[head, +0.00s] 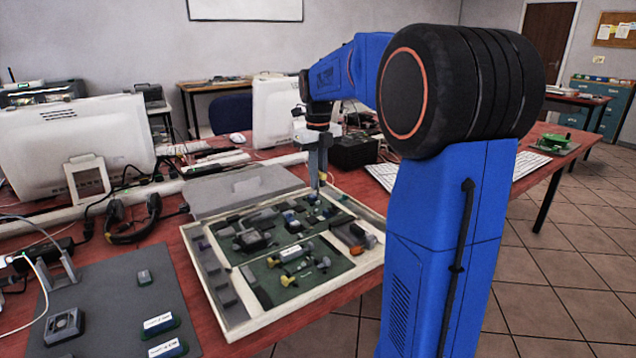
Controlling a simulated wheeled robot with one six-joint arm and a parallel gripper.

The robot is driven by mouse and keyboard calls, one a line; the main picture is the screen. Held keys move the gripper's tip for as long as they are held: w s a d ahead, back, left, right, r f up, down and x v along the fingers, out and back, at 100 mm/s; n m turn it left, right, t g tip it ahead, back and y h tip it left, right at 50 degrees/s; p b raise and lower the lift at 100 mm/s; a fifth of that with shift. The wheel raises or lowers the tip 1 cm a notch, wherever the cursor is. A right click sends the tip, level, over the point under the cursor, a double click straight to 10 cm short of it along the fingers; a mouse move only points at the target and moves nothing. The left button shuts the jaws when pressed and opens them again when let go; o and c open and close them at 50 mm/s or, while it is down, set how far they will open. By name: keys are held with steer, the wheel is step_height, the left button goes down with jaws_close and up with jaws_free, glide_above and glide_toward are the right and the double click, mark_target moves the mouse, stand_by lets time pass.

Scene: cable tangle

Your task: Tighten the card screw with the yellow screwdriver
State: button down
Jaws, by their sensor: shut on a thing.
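My gripper (318,178) points down over the far right part of a shallow wooden tray (267,318) lined in dark green. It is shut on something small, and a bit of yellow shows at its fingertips. This looks like the yellow screwdriver (322,177), but it is too small to be sure, and its lower end is lost among small dark and bluish parts. Yellow-ended parts (323,263) and a part with a white label (291,253) lie in the tray's middle. I cannot make out the card screw.
A grey mat (105,290) at the left holds two labelled green-edged blocks (160,324) and grey fixtures. A grey lid (240,188) lies behind the tray. Headphones (133,220), cables and monitors (78,135) crowd the back. An orange-handled thing (369,241) lies at the tray's right.

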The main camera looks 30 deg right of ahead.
steer(key=shift+r, duration=2.15)
